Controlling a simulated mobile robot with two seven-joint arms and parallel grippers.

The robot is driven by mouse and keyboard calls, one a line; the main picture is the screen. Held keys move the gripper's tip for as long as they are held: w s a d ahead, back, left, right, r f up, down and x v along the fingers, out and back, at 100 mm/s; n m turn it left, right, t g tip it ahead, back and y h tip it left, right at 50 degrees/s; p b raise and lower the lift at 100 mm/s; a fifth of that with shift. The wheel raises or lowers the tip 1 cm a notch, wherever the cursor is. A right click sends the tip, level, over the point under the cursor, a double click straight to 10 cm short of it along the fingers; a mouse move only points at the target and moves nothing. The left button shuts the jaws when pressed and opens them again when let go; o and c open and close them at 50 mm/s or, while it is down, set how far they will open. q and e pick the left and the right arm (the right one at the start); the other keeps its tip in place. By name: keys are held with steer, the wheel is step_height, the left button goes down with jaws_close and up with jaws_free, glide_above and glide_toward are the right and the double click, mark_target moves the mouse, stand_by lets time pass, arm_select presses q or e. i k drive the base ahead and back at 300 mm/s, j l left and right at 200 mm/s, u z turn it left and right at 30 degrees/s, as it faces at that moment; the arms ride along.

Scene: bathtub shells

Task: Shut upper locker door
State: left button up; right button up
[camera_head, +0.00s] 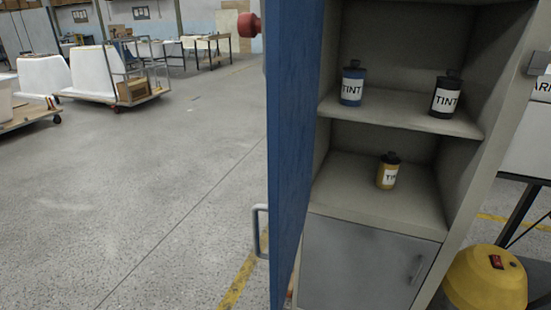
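The upper locker door (291,150) is blue and stands wide open, seen nearly edge-on at the left side of the grey locker (378,205). A metal handle (260,231) sticks out to the left from the door's lower part. The open upper compartment shows two shelves: a blue tint bottle (352,83) and a black tint bottle (446,95) stand on the upper one, and a yellow tint bottle (388,171) on the lower one. The grey lower door (362,266) looks shut. Neither of my grippers is in view.
A yellow canister (486,279) stands at the locker's lower right. A red knob (248,25) shows beside the door's top left. Carts with white shells (103,75) stand far left. The concrete floor (150,180) left of the door is clear.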

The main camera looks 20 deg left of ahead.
mark_target(294, 37)
steer(key=i+j+z, duration=0.1)
steer(key=j, duration=0.3)
steer(key=i+j+z, duration=0.1)
steer(key=j, duration=0.25)
steer(key=i+j+z, duration=0.1)
steer(key=j, duration=0.3)
steer(key=i+j, duration=0.2)
steer(key=j, duration=0.25)
steer(key=i+l+z, duration=0.05)
